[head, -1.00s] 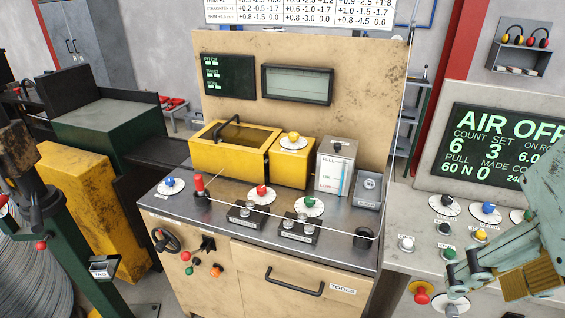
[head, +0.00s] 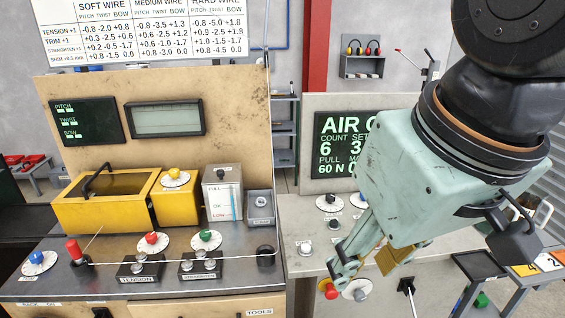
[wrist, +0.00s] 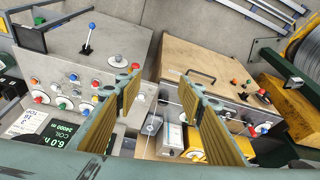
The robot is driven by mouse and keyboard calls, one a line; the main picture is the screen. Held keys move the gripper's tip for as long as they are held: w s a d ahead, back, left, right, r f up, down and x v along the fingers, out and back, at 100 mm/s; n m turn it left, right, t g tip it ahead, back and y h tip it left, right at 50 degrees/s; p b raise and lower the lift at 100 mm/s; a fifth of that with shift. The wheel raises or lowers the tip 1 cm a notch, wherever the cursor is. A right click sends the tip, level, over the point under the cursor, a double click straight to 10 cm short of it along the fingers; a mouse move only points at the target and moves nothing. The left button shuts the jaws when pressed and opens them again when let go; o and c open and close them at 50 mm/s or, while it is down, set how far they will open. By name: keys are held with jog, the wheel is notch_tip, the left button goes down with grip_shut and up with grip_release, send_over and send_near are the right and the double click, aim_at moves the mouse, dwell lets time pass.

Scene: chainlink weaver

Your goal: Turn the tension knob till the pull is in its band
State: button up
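The tension knob seems to be the red knob on a white dial (head: 151,242), just behind the black block labelled TENSION (head: 137,280) on the metal worktop. The dark display (head: 338,145) on the right console shows PULL 60 N; my arm hides its right part. My gripper (head: 365,264) is in front of that console, well to the right of the red knob and apart from it. In the wrist view its two yellow-padded fingers (wrist: 157,90) are spread wide with nothing between them. The red knob is not clearly distinguishable in the wrist view.
A green knob (head: 206,240) stands right of the red one, behind the STRAIGHTEN block (head: 200,268). A red-handled lever (head: 74,251) and a blue knob (head: 36,258) are on the left. A yellow box (head: 105,200) and white gauge box (head: 222,190) stand behind. A red stop button (head: 328,289) is near my gripper.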

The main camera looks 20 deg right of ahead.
jog(key=shift+c, duration=0.5)
jog(key=shift+c, duration=0.9)
jog(key=shift+w, duration=0.1)
